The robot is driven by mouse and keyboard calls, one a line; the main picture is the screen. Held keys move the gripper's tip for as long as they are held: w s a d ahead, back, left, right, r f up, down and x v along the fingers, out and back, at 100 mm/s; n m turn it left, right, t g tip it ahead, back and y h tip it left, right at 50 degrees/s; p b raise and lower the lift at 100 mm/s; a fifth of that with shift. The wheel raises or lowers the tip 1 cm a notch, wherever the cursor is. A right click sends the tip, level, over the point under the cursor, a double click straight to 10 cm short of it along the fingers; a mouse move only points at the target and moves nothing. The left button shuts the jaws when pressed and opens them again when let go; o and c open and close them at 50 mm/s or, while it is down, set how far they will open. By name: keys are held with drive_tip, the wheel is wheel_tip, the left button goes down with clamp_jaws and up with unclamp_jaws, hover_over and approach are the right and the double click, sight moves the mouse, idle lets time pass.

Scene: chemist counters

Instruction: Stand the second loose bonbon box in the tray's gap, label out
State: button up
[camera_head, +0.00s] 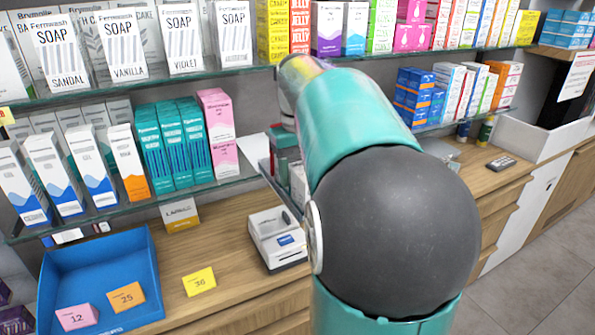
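No box can be surely read as the loose bonbon box. A blue tray (60,250) sits on the wooden counter at the lower left. In its front part lie a pink piece marked 12 (77,317) and an orange piece marked 25 (127,297); most of its floor is bare. A yellow piece marked 36 (199,281) lies on the counter right of the tray. I cannot tell whether these are cards or small boxes. My teal arm fills the middle right and reaches toward the shelves. My gripper does not show; the arm hides the area beyond it.
Glass shelves (140,205) packed with cartons run above the counter. A small yellow box (180,215) stands at the counter's back. A white device (278,238) sits right of the tray. Some bare wood (225,240) lies between tray and device. A dark handset (501,163) lies farther right.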

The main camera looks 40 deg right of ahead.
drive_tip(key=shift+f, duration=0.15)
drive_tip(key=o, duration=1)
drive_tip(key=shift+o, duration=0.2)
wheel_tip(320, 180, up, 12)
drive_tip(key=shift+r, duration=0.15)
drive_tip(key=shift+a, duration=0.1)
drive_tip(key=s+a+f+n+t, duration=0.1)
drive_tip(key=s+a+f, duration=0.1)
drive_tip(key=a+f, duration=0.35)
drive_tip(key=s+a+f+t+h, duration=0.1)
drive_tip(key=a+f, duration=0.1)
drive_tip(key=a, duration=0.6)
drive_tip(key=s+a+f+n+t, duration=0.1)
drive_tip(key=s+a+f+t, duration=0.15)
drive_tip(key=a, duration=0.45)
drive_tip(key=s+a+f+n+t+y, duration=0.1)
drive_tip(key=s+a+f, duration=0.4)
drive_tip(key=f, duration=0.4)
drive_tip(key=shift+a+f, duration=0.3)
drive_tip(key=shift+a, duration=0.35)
